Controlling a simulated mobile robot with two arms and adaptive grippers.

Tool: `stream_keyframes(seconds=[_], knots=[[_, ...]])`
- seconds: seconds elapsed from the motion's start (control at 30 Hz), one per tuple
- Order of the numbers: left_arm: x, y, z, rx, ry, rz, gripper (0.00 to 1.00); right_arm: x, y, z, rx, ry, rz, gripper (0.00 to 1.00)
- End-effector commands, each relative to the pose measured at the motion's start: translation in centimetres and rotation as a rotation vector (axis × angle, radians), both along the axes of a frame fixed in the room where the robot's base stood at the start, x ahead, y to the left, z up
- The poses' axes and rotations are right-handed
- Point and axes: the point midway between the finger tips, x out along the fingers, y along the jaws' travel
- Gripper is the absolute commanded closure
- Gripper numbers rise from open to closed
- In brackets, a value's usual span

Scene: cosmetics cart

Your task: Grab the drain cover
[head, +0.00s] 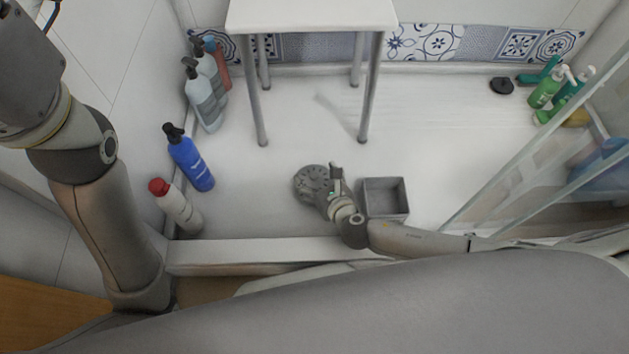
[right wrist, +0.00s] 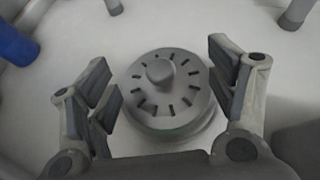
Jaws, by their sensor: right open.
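The drain cover (head: 310,183) is a grey round disc with slots and a raised centre knob, on the white shower floor. In the right wrist view the drain cover (right wrist: 166,92) lies between the spread fingers. My right gripper (head: 335,178) is at the right side of the drain cover in the head view. The right gripper (right wrist: 160,88) is open and empty, with one finger on each side of the cover. How high the fingertips are above the floor is hard to tell. My left arm comes in at the left, but its gripper is out of view.
A grey square box (head: 385,212) stands just right of the right gripper. A white stool (head: 312,14) stands behind. Bottles, one blue (head: 190,160) and one white with a red cap (head: 176,207), line the left wall. A glass panel (head: 540,140) is at right.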

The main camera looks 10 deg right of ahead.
Motion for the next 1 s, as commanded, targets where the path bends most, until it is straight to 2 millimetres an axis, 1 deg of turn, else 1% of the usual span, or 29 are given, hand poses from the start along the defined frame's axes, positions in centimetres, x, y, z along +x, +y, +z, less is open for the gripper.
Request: stream_keyframes(seconds=[0.1, 0.23, 0.7, 1.0], knots=[[0.02, 0.01, 0.03, 0.000, 0.000, 0.000, 0.60, -0.02, 0.01, 0.03, 0.000, 0.000, 0.000, 0.22], [0.35, -0.04, -0.07, 0.001, 0.005, 0.000, 0.60, -0.03, 0.00, 0.03, 0.001, 0.000, 0.000, 0.39], [0.34, -0.04, -0.09, 0.001, 0.005, 0.000, 0.60, -0.14, -0.05, -0.15, 0.000, 0.004, 0.000, 0.99], [0.29, -0.03, -0.03, 0.000, 0.004, -0.001, 0.60, -0.22, -0.08, -0.20, -0.001, 0.006, -0.001, 1.00]])
